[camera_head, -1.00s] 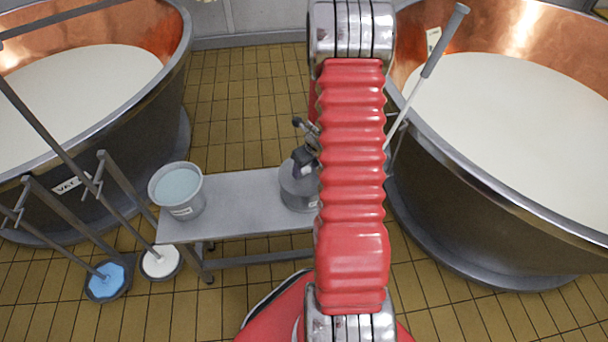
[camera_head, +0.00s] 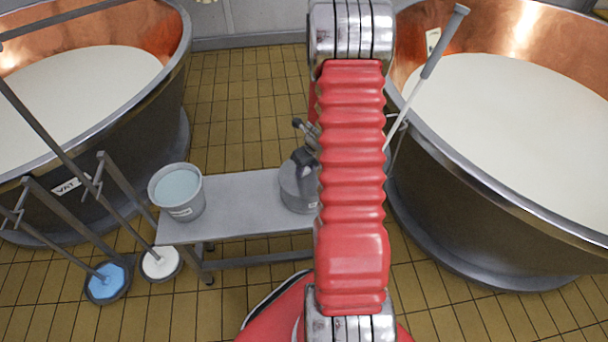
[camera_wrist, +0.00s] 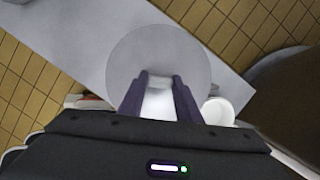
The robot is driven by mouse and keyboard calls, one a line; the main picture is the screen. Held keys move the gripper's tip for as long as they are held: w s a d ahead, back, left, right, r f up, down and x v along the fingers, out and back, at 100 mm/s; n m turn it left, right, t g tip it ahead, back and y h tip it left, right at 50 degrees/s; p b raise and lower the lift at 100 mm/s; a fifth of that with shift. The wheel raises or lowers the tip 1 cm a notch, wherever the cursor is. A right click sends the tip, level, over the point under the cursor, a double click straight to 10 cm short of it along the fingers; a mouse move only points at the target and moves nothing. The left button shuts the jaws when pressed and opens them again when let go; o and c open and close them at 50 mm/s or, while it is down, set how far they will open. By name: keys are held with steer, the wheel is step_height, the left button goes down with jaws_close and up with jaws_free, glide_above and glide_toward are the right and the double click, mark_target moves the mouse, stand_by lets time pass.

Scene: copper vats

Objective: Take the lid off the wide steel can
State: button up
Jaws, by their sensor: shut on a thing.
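The wide steel can (camera_head: 294,195) stands at the right end of the steel bench in the head view, partly hidden by my arm. Its round grey lid (camera_wrist: 160,50) fills the middle of the wrist view. My gripper (camera_wrist: 160,82) is over the lid with its two dark fingers shut on a pale part at the lid's middle, apparently its handle. In the head view my gripper (camera_head: 305,157) shows only in part beside my arm, at the can's top. Whether there is a gap between lid and can is hidden.
The bench (camera_head: 245,203) is bare between the can and a grey bucket (camera_head: 182,205) of pale liquid. A white round vessel (camera_wrist: 217,111) is close to the lid in the wrist view. Large copper vats stand left (camera_head: 150,105) and right (camera_head: 450,185). A pole leans on the right vat.

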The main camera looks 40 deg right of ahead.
mark_target(306, 171)
step_height(306, 171, up, 10)
stand_by(0.8)
stand_by(0.5)
